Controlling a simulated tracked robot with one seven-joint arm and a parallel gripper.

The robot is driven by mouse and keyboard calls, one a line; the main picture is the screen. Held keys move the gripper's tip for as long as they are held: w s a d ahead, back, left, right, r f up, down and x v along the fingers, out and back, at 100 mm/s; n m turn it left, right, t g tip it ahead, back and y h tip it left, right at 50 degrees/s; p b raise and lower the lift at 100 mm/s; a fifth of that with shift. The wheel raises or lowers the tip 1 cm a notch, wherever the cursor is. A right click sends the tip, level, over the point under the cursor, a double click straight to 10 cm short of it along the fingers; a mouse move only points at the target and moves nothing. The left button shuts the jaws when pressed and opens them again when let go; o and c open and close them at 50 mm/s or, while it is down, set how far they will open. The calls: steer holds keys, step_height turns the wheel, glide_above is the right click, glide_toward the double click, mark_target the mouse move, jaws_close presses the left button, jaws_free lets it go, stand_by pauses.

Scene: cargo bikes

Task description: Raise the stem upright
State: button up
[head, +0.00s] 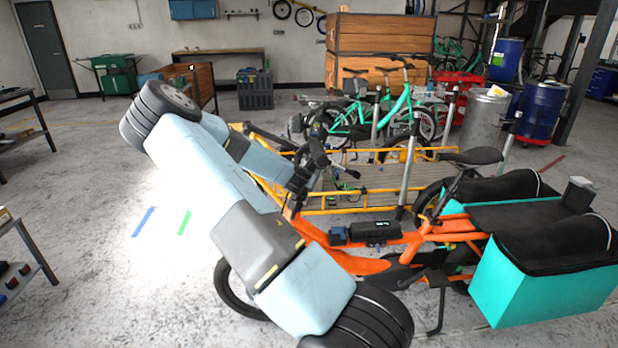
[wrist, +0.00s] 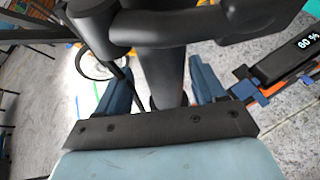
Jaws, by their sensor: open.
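The stem (wrist: 168,75) is a thick dark post, seen close up in the wrist view, with the dark handlebar (wrist: 200,25) across its top. My gripper (wrist: 158,65) is open, with one blue finger on each side of the stem; I cannot tell whether either finger touches it. In the head view the handlebar (head: 320,158) sits above the front of the orange cargo bike (head: 375,265), just beyond my gripper (head: 303,180). The stem is mostly hidden there behind my arm and gripper, so its exact tilt is unclear.
A display (wrist: 300,45) on the bike shows to the right in the wrist view. Teal panniers (head: 535,280) hang at the bike's rear. A yellow-railed platform (head: 370,180) with upright posts stands behind the bike. Open floor (head: 100,220) lies to the left.

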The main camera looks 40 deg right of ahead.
steer(key=v, duration=0.6)
steer(key=shift+a, duration=0.15)
steer(key=shift+c, duration=0.3)
